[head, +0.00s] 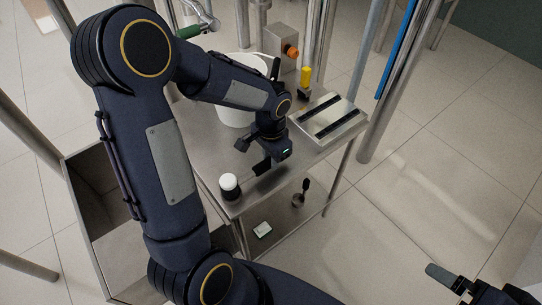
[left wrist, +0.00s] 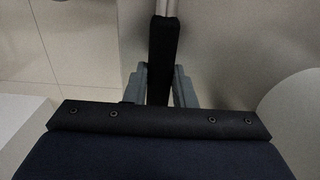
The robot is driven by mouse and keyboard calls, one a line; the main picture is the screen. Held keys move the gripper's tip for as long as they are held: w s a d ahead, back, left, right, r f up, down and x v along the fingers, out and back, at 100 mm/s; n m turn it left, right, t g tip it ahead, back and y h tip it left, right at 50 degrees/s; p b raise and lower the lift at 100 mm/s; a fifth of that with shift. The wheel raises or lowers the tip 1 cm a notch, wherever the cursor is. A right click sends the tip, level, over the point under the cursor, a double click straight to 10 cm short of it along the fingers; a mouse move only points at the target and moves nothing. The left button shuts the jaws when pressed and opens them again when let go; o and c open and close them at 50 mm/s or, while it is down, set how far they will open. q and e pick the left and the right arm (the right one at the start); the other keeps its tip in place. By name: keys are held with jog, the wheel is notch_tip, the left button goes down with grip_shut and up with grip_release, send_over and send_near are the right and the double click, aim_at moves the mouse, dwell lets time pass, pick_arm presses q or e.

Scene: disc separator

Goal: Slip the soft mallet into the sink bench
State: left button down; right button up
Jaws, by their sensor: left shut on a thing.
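My left gripper (head: 254,156) is low over the steel table, near its front edge. In the left wrist view its two grey fingers (left wrist: 158,88) are shut on a long black bar (left wrist: 162,50), which looks like the handle of the soft mallet. The mallet's head cannot be made out in either view. An open steel basin (head: 72,172), seemingly the sink bench, stands at the left, partly hidden behind my left arm. My right gripper (head: 452,284) is at the lower right, far from the table; its jaw opening is unclear.
A white bucket (head: 232,112) stands on the table (head: 222,160) behind my left gripper. A black jar with a white top (head: 229,187) is at the front edge. A flat steel device (head: 328,117) sits at the right. Upright posts (head: 385,90) stand around. The floor at right is clear.

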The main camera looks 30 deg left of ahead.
pick_arm(q)
jog(key=shift+f, duration=0.15)
jog(key=c, duration=1.1)
grip_release()
jog(key=shift+c, duration=0.2)
jog(key=shift+w, duration=0.1)
jog(key=w+d, duration=0.1)
jog(key=w, duration=0.2)
jog(key=w+d, duration=0.1)
jog(key=w, duration=0.2)
jog(key=w+d+p, duration=0.1)
jog(key=w+d, duration=0.1)
jog(key=w, duration=0.1)
notch_tip(320, 180, up, 4)
jog(key=p, duration=0.3)
jog(key=shift+a, duration=0.1)
